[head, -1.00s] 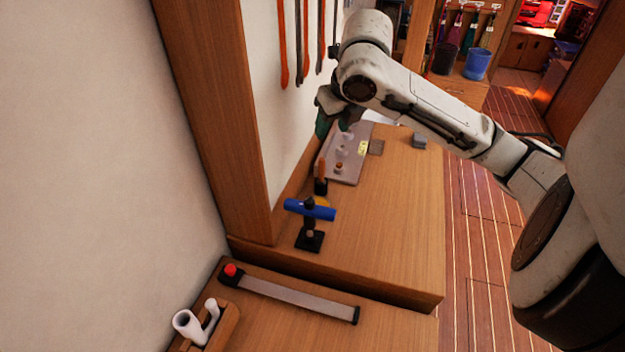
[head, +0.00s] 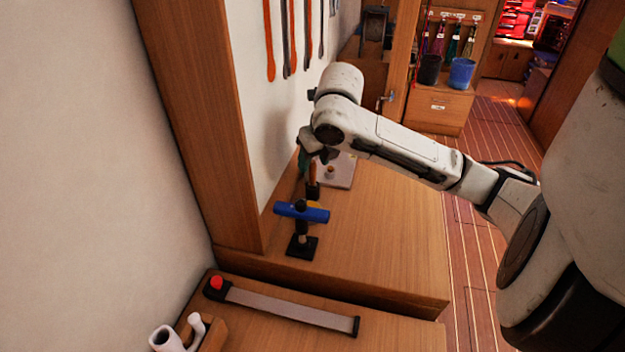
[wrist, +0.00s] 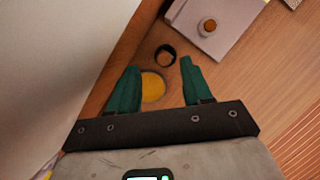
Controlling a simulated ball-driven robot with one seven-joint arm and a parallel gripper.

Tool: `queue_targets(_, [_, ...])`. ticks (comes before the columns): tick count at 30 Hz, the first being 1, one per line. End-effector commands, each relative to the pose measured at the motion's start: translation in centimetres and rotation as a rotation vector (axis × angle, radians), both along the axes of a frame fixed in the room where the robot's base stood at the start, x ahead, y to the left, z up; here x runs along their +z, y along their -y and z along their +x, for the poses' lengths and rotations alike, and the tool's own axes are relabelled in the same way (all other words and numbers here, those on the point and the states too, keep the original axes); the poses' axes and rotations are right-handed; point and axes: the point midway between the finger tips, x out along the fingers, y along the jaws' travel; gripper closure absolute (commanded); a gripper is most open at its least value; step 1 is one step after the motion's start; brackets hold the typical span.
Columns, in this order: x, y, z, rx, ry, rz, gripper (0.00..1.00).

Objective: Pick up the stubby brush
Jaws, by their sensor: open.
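An upright piece with an orange-brown handle and a dark lower end (head: 313,188), which looks like the stubby brush, stands on the wooden counter behind the blue tool. In the wrist view, a round dark-rimmed shape (wrist: 165,55) just beyond the fingertips may be the same piece from above; I cannot be sure. My gripper (wrist: 157,70) is open, its two green fingers apart with nothing held. A yellow disc (wrist: 152,88) lies below, between the fingers in that view. In the head view my gripper (head: 305,162) is partly hidden by my wrist, close to the handle's top.
A blue cylinder (head: 302,211) on a black stand is nearer the camera. A grey plate with a knob (wrist: 218,22) lies beyond. The wall (head: 285,130) with hanging strips is close on the left. The counter's right side (head: 390,235) is clear.

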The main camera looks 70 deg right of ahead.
Motion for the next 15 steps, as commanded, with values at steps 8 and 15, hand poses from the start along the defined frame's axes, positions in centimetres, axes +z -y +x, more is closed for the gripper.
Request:
queue_targets(8, [-2.3,1.0,0.4,-0.004,-0.001,0.003,0.51])
queue_targets(15, [-4.9,1.7,1.2,-0.001,0.000,0.000,0.51])
